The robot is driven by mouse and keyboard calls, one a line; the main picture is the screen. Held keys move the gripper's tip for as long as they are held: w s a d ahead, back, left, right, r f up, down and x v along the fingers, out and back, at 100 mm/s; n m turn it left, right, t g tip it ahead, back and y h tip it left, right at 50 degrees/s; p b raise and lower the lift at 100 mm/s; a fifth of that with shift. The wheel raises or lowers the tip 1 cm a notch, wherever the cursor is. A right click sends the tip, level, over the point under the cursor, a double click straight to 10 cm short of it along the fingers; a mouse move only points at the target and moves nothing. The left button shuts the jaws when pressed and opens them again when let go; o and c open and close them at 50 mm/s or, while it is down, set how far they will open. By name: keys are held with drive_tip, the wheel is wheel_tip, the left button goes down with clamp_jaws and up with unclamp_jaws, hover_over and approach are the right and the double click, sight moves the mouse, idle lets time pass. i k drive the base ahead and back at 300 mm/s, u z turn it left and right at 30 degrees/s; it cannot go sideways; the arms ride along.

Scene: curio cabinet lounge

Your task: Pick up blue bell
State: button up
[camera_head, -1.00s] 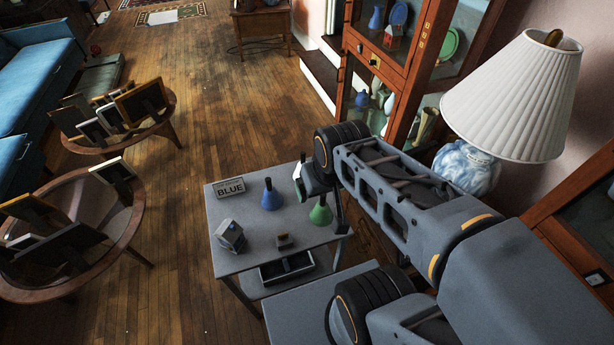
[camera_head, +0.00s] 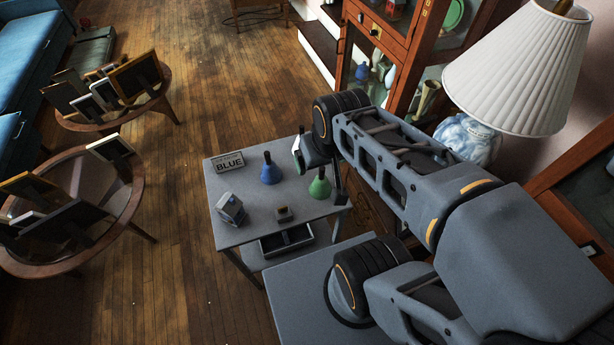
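The blue bell (camera_head: 270,173) stands upright on a small grey table (camera_head: 238,180), with a dark handle on top. My gripper (camera_head: 300,155) hangs over the far right side of the table, just right of the blue bell and apart from it. Only part of the gripper shows; my arm hides the rest, and I cannot tell whether its fingers are open or shut. A green bell (camera_head: 320,188) stands right of the blue bell, below my gripper in the picture.
A sign reading BLUE (camera_head: 229,163), a small grey-blue house-shaped object (camera_head: 230,208) and a small dark block (camera_head: 284,213) share the table. An open drawer (camera_head: 287,243) is at its front. A glass cabinet (camera_head: 395,45) and a lamp (camera_head: 515,70) stand right. Open floor (camera_head: 200,100) lies left.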

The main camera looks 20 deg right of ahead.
sight(271, 175)
drive_tip(key=z, duration=0.05)
drive_tip(key=k, duration=0.5)
drive_tip(key=z, duration=2.5)
drive_tip(key=k, duration=1.75)
drive_tip(key=u, duration=2.15)
drive_tip(key=i, duration=1)
drive_tip(key=u, duration=0.05)
